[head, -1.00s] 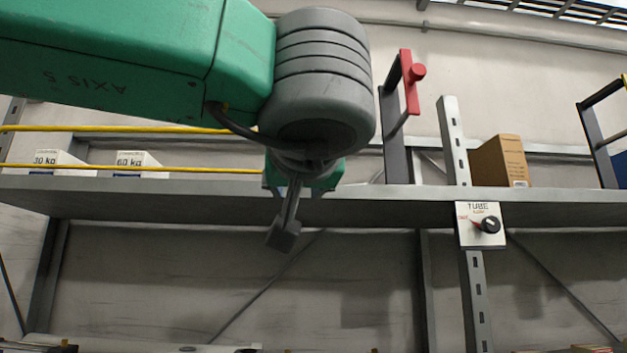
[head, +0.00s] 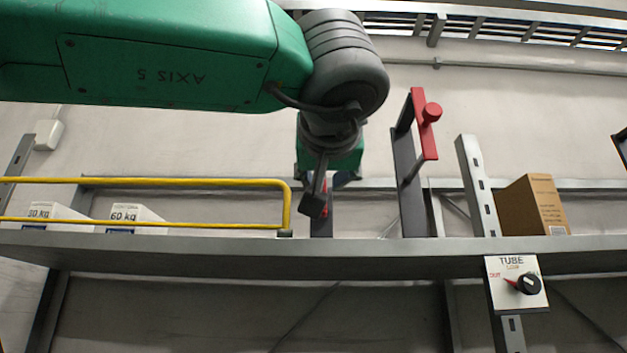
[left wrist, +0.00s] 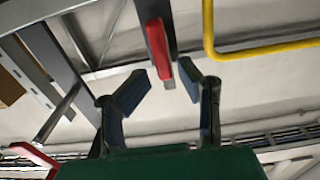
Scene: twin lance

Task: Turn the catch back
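In the head view my left gripper (head: 320,200) hangs in front of a short dark post with a red strip (head: 325,197), partly hidden by a finger. In the left wrist view my left gripper (left wrist: 163,72) is open, its fingers apart with nothing between the tips. The red strip (left wrist: 157,48) on its grey post shows just beyond the tips, apart from them. A larger red lever with a round knob (head: 428,125) stands on a dark post to the right. I cannot tell which red part is the catch. My right gripper is not in view.
A yellow rail (head: 200,183) runs left of the gripper, before white boxes (head: 135,213). A grey shelf edge (head: 250,255) lies below. At right are a slotted post (head: 480,190), a cardboard box (head: 535,205) and a TUBE panel (head: 500,300) with a black knob (head: 529,283).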

